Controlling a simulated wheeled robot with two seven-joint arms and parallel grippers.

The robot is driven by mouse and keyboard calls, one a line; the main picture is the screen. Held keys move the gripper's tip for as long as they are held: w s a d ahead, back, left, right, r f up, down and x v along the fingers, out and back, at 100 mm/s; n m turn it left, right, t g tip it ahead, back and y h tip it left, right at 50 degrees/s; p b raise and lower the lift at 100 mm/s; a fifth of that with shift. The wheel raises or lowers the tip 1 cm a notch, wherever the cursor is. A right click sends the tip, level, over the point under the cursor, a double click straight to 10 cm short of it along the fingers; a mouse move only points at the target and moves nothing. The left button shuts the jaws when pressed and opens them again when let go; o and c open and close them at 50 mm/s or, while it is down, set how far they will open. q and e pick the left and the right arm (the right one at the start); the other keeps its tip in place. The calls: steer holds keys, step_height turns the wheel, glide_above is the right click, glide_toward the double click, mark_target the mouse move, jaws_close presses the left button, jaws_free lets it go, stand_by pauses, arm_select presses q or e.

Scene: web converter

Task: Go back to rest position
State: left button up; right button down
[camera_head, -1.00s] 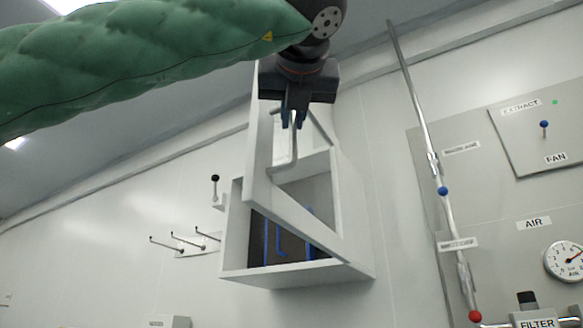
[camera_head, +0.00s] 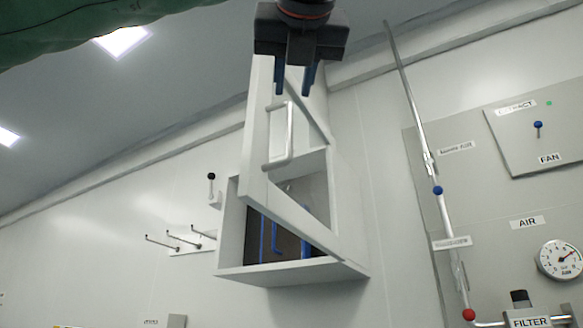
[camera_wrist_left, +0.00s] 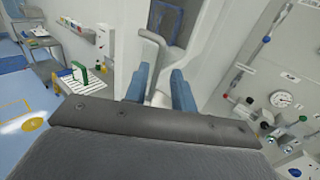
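My left gripper (camera_head: 294,82) is at the top middle of the head view, above the open white wall cabinet (camera_head: 290,272). Its blue fingers are spread apart with nothing between them. The cabinet door (camera_head: 256,150) stands open towards me, and its bar handle (camera_head: 290,135) is just below the fingertips, apart from them. In the left wrist view the fingers (camera_wrist_left: 160,88) are apart, with the handle (camera_wrist_left: 155,60) showing beyond and between them. Blue-edged items (camera_head: 275,238) are inside the cabinet. My right gripper is not in view.
Wall hooks (camera_head: 180,240) are left of the cabinet. A vertical pipe (camera_head: 428,160) with valves runs on the right, beside a panel with a gauge (camera_head: 560,260). A cart (camera_wrist_left: 45,40) and clear blue floor show in the left wrist view.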

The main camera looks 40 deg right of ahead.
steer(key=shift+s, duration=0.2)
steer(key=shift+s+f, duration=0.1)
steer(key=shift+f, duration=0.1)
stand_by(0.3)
